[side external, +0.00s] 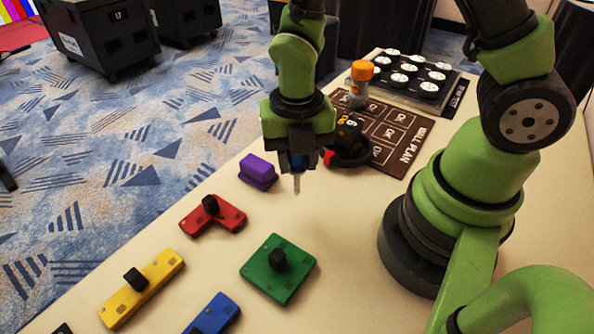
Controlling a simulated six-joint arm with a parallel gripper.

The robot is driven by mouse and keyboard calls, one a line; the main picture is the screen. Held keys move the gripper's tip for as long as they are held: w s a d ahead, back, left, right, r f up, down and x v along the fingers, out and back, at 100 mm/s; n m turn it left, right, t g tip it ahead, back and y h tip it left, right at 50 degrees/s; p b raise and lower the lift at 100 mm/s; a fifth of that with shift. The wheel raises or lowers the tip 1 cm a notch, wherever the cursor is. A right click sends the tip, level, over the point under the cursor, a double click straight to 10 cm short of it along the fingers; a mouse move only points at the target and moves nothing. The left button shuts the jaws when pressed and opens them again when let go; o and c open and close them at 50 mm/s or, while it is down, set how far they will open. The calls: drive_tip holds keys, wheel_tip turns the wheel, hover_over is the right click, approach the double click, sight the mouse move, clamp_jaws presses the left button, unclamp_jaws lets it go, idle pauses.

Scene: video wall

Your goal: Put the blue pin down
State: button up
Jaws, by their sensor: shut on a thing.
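My gripper (297,152) is in the upper middle of the side external view, pointing down over the table. It is shut on the blue pin (299,163). The pin is upright, with a dark blue body and a thin grey tip pointing down. The fingers hide much of its upper part. I cannot tell for sure whether the tip touches the table, but it looks a little above it. The pin is right of the purple block (258,171) and above the green square piece in the picture.
Red (228,215), yellow (155,283), blue (214,314) and green (279,268) pieces lie on the table (345,240). A black device (349,150), an orange-capped bottle (361,78), a brown mat (402,136) and a tray of white-topped discs (452,95) are behind. Table right of green is clear.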

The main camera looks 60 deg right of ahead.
sight(297, 169)
drive_tip(key=shift+f, duration=1.6)
drive_tip(key=shift+f, duration=0.1)
drive_tip(key=o, duration=0.9)
drive_tip(key=shift+o, duration=0.2)
wheel_tip(297, 169, up, 12)
drive_tip(key=shift+r, duration=0.1)
drive_tip(key=s+d+r+m+t+y, duration=0.1)
drive_tip(key=s+r+m+t, duration=0.2)
drive_tip(key=m, duration=1.2)
drive_tip(key=s+d+r+m+t+y, duration=0.1)
drive_tip(key=s+r+m+t, duration=0.3)
drive_tip(key=r+m, duration=0.5)
drive_tip(key=s+m, duration=0.1)
drive_tip(key=m, duration=0.6)
drive_tip(key=shift+s+d+r, duration=0.35)
drive_tip(key=shift+d, duration=0.05)
